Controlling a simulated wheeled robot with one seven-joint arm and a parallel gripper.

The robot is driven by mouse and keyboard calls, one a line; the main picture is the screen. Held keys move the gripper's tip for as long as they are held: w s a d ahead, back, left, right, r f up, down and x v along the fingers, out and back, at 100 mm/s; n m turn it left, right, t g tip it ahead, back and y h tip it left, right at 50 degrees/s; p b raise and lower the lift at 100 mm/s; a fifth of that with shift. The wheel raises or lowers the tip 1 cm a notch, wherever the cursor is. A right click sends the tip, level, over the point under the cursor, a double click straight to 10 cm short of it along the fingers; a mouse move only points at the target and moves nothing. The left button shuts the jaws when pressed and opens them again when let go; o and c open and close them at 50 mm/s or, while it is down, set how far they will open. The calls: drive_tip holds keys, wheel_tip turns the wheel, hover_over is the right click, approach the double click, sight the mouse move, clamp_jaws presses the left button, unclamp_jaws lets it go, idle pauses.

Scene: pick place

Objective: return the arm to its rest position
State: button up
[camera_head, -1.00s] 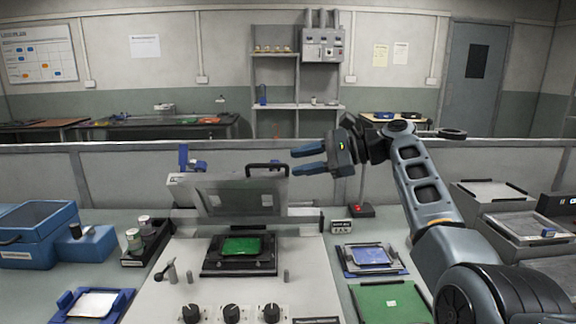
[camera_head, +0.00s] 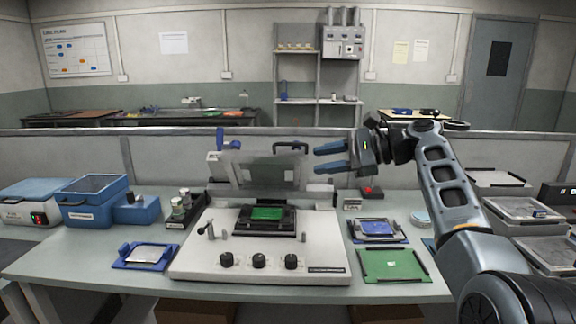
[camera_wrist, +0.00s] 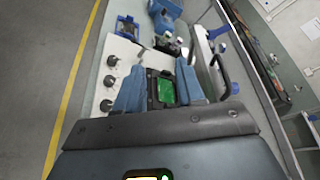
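My gripper (camera_head: 333,157) is raised in the air above the right side of the bench, its blue fingers pointing left. The fingers are apart with nothing between them, and the gripper also shows open in the wrist view (camera_wrist: 160,88). A green board (camera_head: 267,213) lies in the black holder of the white machine (camera_head: 200,262), below and left of my gripper. In the wrist view the same board (camera_wrist: 166,90) appears beyond the fingers, not held. The machine's hinged lid (camera_head: 262,170) stands open behind the board, a little left of my fingertips.
A blue board (camera_head: 376,227) sits in a holder right of the machine, behind a green mat (camera_head: 393,264). A blue fixture (camera_head: 146,256) is at the left, with a blue bin (camera_head: 88,212) farther back. Grey trays (camera_head: 525,216) stand at the right. The air around my gripper looks clear.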

drive_tip(key=s+d+f+t+h, duration=0.1)
drive_tip(key=s+f, duration=0.1)
drive_tip(key=f, duration=0.7)
drive_tip(key=s+d+f+t+h, duration=0.1)
drive_tip(key=s+d+f+h, duration=0.1)
drive_tip(key=f, duration=0.7)
drive_tip(key=s+d+f+t+h, duration=0.2)
drive_tip(key=s+f, duration=0.1)
drive_tip(key=f, duration=0.5)
drive_tip(key=shift+f+m, duration=0.4)
drive_tip(key=s+d+f+t+h, duration=0.1)
drive_tip(key=s+d+f+h, duration=0.2)
drive_tip(key=s+f, duration=0.7)
drive_tip(key=s+d+f+n+t+h, duration=0.1)
drive_tip(key=s+d+f+n+h, duration=0.15)
drive_tip(key=s, duration=0.75)
drive_tip(key=s+d+f+n+t+h, duration=0.1)
drive_tip(key=s+d+f+n, duration=0.15)
drive_tip(key=s, duration=0.75)
drive_tip(key=s+r+n+t+h, duration=0.15)
drive_tip(key=s+r, duration=0.25)
drive_tip(key=s, duration=0.9)
drive_tip(key=s+r+n+t, duration=0.1)
drive_tip(key=s+r+n, duration=0.2)
drive_tip(key=s+r, duration=0.4)
drive_tip(key=s+r+n+t+h, duration=0.1)
drive_tip(key=s+r+n, duration=0.3)
drive_tip(key=s+r, duration=0.3)
wheel_tip(320, 180, up, 5)
drive_tip(key=shift+f, duration=0.2)
